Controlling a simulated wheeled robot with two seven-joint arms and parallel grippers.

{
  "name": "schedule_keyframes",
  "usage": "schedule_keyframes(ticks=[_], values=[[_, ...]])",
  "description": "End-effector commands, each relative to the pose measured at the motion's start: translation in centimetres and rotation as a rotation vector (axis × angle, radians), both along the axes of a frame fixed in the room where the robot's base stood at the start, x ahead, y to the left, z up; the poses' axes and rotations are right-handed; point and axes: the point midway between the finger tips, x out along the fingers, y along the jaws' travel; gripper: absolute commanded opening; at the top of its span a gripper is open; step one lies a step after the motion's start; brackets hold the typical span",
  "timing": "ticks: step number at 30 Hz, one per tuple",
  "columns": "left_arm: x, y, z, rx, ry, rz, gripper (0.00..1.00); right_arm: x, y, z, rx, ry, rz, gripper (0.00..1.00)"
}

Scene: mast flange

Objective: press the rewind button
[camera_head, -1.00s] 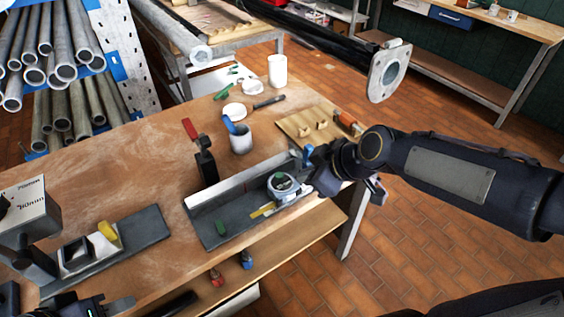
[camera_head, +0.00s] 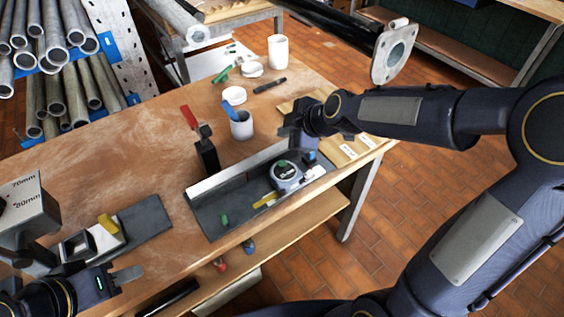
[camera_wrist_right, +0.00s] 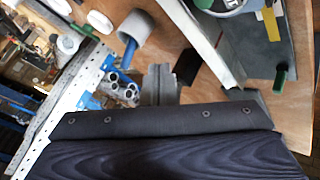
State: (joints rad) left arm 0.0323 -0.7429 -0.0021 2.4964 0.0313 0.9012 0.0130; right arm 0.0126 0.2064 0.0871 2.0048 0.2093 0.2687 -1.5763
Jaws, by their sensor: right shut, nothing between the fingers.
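A grey tape measure (camera_head: 286,178) with a dark round top and a green mark lies in the dark grey tray (camera_head: 212,215) at the bench's front edge. Its yellow tongue (camera_head: 265,201) sticks out to the lower left. In the right wrist view the tape measure (camera_wrist_right: 222,6) is cut off by the top edge. My right gripper (camera_head: 296,140) is behind and above the tape measure, apart from it. Its fingers (camera_wrist_right: 161,82) are together and empty. My left gripper (camera_head: 127,275) is at the lower left, near a dark plate; its finger gap is unclear. I cannot make out rewind lettering.
A red-handled clamp (camera_head: 205,150) stands left of the tray's back wall. A white cup (camera_head: 241,125) with a blue item is behind it. A wooden board (camera_head: 345,150) lies right of my right gripper. A pole with a flange (camera_head: 394,55) hangs above right.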

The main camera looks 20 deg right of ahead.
Motion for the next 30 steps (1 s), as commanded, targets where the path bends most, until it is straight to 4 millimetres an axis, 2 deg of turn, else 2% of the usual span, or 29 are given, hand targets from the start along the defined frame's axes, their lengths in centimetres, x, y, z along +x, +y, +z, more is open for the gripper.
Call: schedule_keyframes(ticks=[11,18,23,30], values=[[0.0,0.0,-3.0,0.0,0.0,0.0,0.36,-0.1,0.0,-4.6,0.0,0.004,-0.002,0.0],[0.0,0.0,-6.1,0.0,0.0,0.0,0.36,0.0,0.0,-7.9,0.001,0.001,-0.001,0.0],[0.0,0.0,-6.9,0.0,0.0,0.0,0.36,0.0,0.0,-8.6,0.0,0.0,0.0,0.0],[0.0,0.0,-6.8,0.0,0.0,0.0,0.36,0.0,0.0,-8.5,0.001,0.0,-0.001,0.0]])
